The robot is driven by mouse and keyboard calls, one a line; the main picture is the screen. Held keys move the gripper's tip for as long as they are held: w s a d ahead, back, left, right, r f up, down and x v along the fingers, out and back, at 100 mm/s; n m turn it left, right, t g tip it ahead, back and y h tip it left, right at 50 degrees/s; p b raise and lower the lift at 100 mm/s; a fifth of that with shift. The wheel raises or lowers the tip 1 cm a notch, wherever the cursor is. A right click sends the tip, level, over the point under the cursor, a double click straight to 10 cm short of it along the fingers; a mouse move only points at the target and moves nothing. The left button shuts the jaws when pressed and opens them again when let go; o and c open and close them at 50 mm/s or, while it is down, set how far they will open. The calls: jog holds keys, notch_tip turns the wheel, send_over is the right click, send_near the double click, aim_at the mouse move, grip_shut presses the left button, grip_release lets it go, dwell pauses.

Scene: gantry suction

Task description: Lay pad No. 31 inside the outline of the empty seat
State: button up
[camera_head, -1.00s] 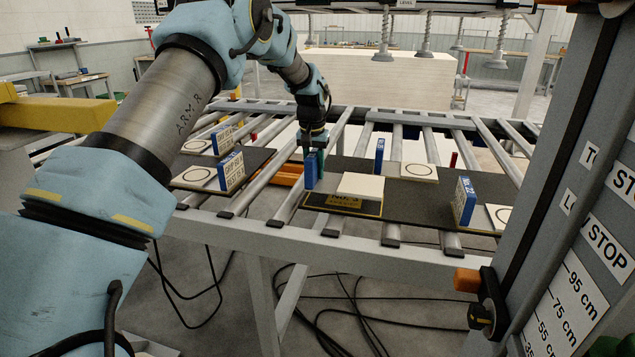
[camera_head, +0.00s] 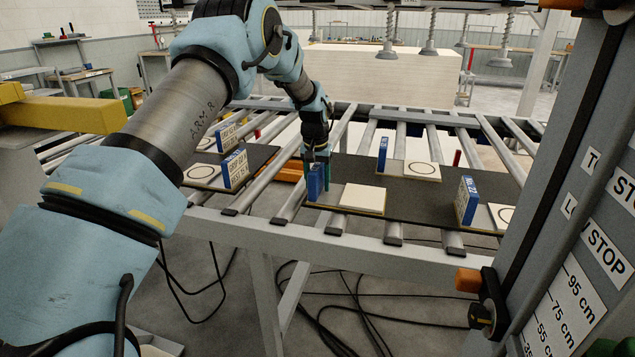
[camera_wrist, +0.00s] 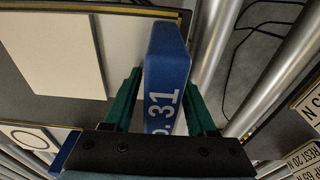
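Pad No. 31 is a plain white plate (camera_head: 362,199) with an upright blue grip block (camera_head: 315,184) at its left end. The plate lies flat on the dark board, over the yellow-outlined seat; a thin yellow line shows along its edge. In the wrist view the blue block (camera_wrist: 166,75) shows "31" and the plate (camera_wrist: 55,55) lies to its left. My gripper (camera_head: 318,168) is around the block. Its green fingers (camera_wrist: 163,105) stand on both sides, with a visible gap on the left side. The plate hides most of the outline.
The dark board (camera_head: 400,205) rests on a roller conveyor (camera_head: 330,237). Other pads with blue blocks stand nearby: one behind (camera_head: 422,170), one at right (camera_head: 467,200), several on the left board. A grey column (camera_head: 560,200) stands at the right.

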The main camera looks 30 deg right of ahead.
jog(key=shift+o, duration=0.2)
jog(key=r, duration=0.4)
jog(key=r+b, duration=0.1)
jog(key=r, duration=0.3)
jog(key=s+a+r+b, duration=0.1)
jog(key=r, duration=0.3)
jog(key=shift+r, duration=0.15)
jog(key=s+a+n, duration=0.2)
jog(key=a+n, duration=0.1)
jog(key=a, duration=2.1)
jog(key=s+a+f+n, duration=0.3)
jog(key=s+a+n, duration=0.1)
jog(key=s+a, duration=1.2)
jog(key=a, duration=0.3)
jog(key=shift+s+a+t+y, duration=0.3)
jog(key=shift+s+a+y, duration=0.05)
jog(key=shift+a+y, duration=0.05)
jog(key=shift+f, duration=0.1)
